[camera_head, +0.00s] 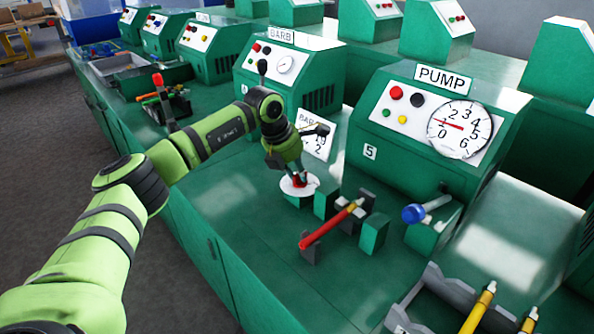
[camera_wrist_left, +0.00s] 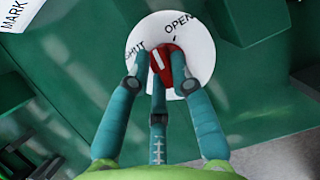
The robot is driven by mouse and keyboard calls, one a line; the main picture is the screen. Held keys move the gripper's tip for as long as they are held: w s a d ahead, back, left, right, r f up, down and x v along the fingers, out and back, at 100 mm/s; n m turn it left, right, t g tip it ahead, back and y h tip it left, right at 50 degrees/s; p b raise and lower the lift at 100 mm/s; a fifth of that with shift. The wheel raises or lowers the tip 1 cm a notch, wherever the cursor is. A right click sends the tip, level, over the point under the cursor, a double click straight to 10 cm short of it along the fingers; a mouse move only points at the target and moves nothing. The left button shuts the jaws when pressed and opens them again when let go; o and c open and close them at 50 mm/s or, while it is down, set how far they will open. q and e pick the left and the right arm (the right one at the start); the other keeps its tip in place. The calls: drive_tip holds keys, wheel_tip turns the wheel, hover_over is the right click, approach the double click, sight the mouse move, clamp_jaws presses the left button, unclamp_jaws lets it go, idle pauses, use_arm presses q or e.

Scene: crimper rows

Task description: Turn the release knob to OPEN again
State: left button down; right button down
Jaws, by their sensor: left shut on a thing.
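The release knob (camera_wrist_left: 165,66) is red with a white pointer line. It sits on a round white dial (camera_wrist_left: 203,55) marked SHUT at left and OPEN at upper right. The pointer line slants up and slightly left, between the two words and off the tick by OPEN. My left gripper (camera_wrist_left: 161,65) is shut on the knob, its fingers around it. In the head view my left gripper (camera_head: 298,179) reaches down onto the white dial (camera_head: 313,187), and the fingers hide most of the knob. My right gripper is not in view.
The green PUMP machine (camera_head: 438,130) has a gauge (camera_head: 460,129) with its needle near 1. A red tube (camera_head: 330,224) rests on supports right of the dial. A blue-knobbed lever (camera_head: 414,213) stands further right. A rack with yellow tools (camera_head: 479,308) is at the front right.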

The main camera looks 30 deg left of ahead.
use_arm(q)
drive_tip(key=m, duration=0.2)
drive_tip(key=m+h, duration=0.1)
drive_tip(key=shift+w+r+m+g, duration=0.1)
drive_tip(key=shift+w+m+g, duration=0.1)
drive_tip(key=shift+m+g, duration=0.2)
drive_tip(key=shift+w+m+g+h, duration=0.1)
drive_tip(key=shift+m+g+h, duration=0.5)
drive_tip(key=shift+m, duration=1.4)
drive_tip(key=c, duration=1.1)
unclamp_jaws()
drive_tip(key=shift+d, duration=0.1)
